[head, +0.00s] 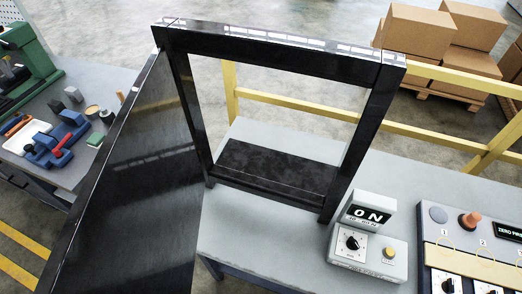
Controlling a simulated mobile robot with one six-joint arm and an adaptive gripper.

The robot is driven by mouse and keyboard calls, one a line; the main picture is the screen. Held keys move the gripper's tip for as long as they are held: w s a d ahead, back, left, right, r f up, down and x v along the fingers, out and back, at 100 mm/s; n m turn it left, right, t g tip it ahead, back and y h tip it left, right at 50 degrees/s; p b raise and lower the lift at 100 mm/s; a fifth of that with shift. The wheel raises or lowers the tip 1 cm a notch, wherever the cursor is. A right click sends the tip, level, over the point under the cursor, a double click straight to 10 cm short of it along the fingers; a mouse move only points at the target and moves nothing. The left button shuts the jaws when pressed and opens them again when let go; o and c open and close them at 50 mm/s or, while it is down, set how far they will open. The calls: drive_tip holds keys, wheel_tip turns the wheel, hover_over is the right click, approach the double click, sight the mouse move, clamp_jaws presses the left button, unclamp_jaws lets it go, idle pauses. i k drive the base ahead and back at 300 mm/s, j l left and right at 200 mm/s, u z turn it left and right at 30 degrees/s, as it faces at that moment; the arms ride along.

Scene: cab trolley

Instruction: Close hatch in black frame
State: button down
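The black frame (268,51) stands upright on a grey table in the middle of the head view. Its opening is clear, and the yellow rail and floor show through it. The hatch (142,175) is a large dark glossy panel at the frame's left side. It stands swung wide open toward the camera, and its lower part runs out of the picture at the bottom. No handle shows on the side of the hatch that I see. My gripper is not in view.
A control panel (440,225) with knobs lies further right. Behind are a yellow rail (290,101) and stacked cartons (415,32). A workbench (90,75) with tools is left of the hatch.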

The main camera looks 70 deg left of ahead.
sight(132, 226)
drive_tip(key=k+u, duration=0.25)
drive_tip(key=k, duration=0.95)
drive_tip(key=j+u, duration=0.1)
drive_tip(key=u, duration=1.9)
